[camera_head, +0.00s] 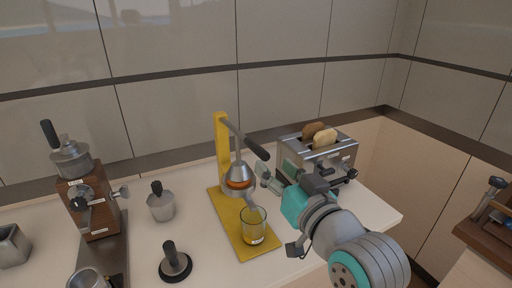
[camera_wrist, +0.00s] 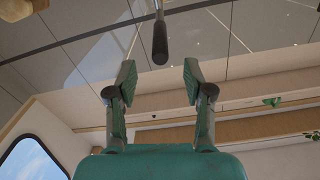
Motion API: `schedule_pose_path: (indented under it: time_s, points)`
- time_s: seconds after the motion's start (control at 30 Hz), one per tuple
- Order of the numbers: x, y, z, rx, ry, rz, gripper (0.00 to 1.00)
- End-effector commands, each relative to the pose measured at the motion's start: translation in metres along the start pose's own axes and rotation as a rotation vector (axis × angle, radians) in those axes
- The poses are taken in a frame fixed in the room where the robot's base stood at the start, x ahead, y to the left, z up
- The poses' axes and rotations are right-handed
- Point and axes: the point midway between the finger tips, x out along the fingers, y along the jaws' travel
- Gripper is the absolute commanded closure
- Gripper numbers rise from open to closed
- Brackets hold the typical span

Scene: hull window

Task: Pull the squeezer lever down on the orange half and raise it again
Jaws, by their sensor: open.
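The yellow citrus squeezer (camera_head: 222,150) stands on the counter. Its lever (camera_head: 258,152) has a dark grip and slopes down to the right from the column top. The metal press cone (camera_head: 239,171) sits on or just over the orange half (camera_head: 238,184); I cannot tell whether they touch. A glass (camera_head: 253,228) with some yellow at its bottom stands on the yellow base. My gripper (camera_head: 268,182) is right of the press, below the lever grip. In the wrist view my gripper (camera_wrist: 158,85) is open and empty, with the lever grip (camera_wrist: 160,40) beyond and above its fingertips.
A toaster (camera_head: 318,158) with bread slices stands close behind my gripper. Bare counter (camera_head: 215,262) lies in front of the squeezer.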

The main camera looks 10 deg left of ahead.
Motion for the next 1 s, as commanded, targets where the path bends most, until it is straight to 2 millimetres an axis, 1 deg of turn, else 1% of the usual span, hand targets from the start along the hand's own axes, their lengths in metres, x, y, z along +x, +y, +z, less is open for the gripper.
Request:
schedule_pose_path:
  time_s: [0.3, 0.5, 0.7, 0.97, 1.0]
  points:
    - [0.055, -0.001, 0.000, 0.000, 0.000, -0.002, 0.48]
    - [0.083, 0.000, 0.000, 0.000, -0.001, 0.000, 0.48]
    - [0.095, 0.000, 0.000, 0.000, 0.001, 0.000, 0.48]
    - [0.096, 0.000, 0.000, -0.001, 0.001, 0.000, 0.48]
    - [0.096, 0.000, 0.000, 0.000, 0.001, 0.000, 0.51]
